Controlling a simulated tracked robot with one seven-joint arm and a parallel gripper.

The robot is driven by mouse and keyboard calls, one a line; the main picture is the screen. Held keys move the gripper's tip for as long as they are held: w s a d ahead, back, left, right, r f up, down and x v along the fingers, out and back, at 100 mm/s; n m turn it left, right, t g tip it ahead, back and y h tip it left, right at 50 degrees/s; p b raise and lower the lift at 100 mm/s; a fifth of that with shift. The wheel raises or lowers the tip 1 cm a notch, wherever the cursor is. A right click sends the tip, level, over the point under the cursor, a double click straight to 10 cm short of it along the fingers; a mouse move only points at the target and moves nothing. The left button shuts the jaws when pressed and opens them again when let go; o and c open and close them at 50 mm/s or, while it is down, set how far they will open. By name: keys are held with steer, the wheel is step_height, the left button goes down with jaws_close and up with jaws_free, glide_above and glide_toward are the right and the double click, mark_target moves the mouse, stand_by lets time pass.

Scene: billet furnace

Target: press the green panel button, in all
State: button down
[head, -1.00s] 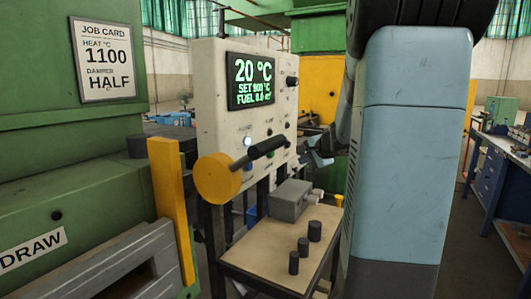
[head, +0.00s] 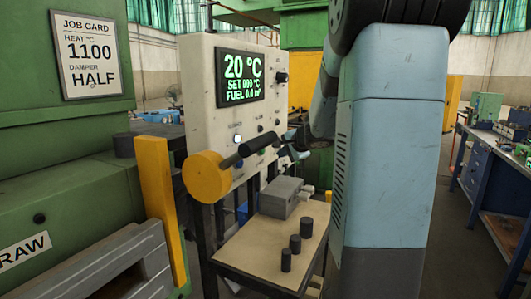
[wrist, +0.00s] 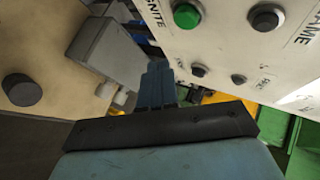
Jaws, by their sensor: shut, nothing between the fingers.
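The green button (wrist: 187,15) is a round green cap in a dark collar on the pale control panel (wrist: 225,45), at the top of the wrist view beside the lettering "IGNITE". In the head view I cannot make it out. My gripper (wrist: 156,68) is shut and empty, its blue fingers pointing up the wrist picture. The fingertips are below and left of the green button and appear apart from it. In the head view my gripper (head: 291,151) is small and partly hidden by my arm, close to the panel's lower right.
A yellow disc (head: 208,178) with a black-handled lever (head: 256,144) juts from the panel. A round grey fitting (wrist: 267,18) and smaller knobs (wrist: 199,70) surround the button. Below are a shelf (head: 245,250) with dark cylinders and a grey box (head: 280,198).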

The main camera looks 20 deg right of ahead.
steer(key=shift+w+a, duration=1.15)
steer(key=shift+w, duration=0.3)
steer(key=shift+a, duration=0.1)
stand_by(1.0)
steer(key=shift+w+a+r, duration=0.1)
steer(key=shift+w+a, duration=0.05)
steer(key=shift+w, duration=0.1)
steer(key=shift+w+a, duration=0.25)
steer(key=shift+w, duration=0.05)
stand_by(1.2)
steer(key=shift+s+d, duration=0.5)
steer(key=shift+s, duration=0.15)
steer(key=shift+s, duration=0.1)
steer(key=s+d, duration=0.3)
steer(key=shift+s, duration=0.35)
stand_by(0.3)
